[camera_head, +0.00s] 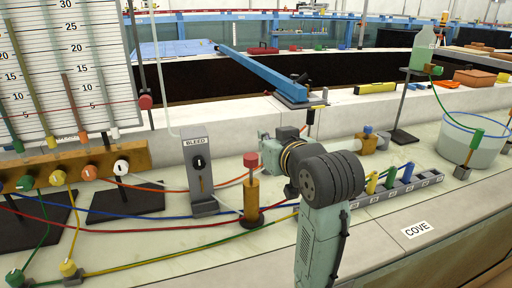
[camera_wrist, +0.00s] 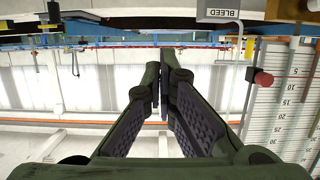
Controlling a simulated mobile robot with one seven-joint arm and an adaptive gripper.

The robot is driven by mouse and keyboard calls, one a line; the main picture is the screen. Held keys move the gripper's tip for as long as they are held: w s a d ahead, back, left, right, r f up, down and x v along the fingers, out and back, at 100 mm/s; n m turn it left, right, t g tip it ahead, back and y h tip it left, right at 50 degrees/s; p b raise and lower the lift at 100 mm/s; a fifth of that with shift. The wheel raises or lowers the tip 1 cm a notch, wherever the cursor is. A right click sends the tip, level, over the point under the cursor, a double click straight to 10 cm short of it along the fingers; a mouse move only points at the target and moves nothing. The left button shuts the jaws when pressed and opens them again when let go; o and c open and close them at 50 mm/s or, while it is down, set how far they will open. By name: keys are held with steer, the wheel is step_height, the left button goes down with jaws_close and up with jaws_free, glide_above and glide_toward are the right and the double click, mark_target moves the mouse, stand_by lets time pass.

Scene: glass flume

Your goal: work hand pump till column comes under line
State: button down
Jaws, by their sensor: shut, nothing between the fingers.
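A scale board (camera_head: 50,70) with several thin slanted tubes stands at the left of the head view; the levels in them are too small to read. A thin red line crosses it to a red knob (camera_head: 146,102). The knob also shows in the wrist view (camera_wrist: 263,79), beside the board (camera_wrist: 293,100). A long blue lever (camera_head: 262,72) slopes down to a dark base behind my wrist; it may be the pump handle. A brass post with a red cap (camera_head: 251,160) stands nearer. My gripper (camera_wrist: 160,78) is shut and empty, touching neither.
A grey BLEED panel (camera_head: 199,175) stands left of the post. A brass manifold (camera_head: 75,165), coloured hoses and a grey block with coloured plugs (camera_head: 398,188) occupy the bench. A clear tub (camera_head: 470,138) and bottle (camera_head: 423,48) stand at the right. Bench near the COVE label is clear.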

steer(key=p, duration=0.2)
glide_above(251, 160)
steer(key=d, duration=0.1)
steer(key=f, duration=0.2)
steer(key=shift+w+d+f+p, duration=0.15)
steer(key=shift+f+p, duration=0.25)
steer(key=shift+f, duration=1.55)
steer(key=shift+f, duration=0.1)
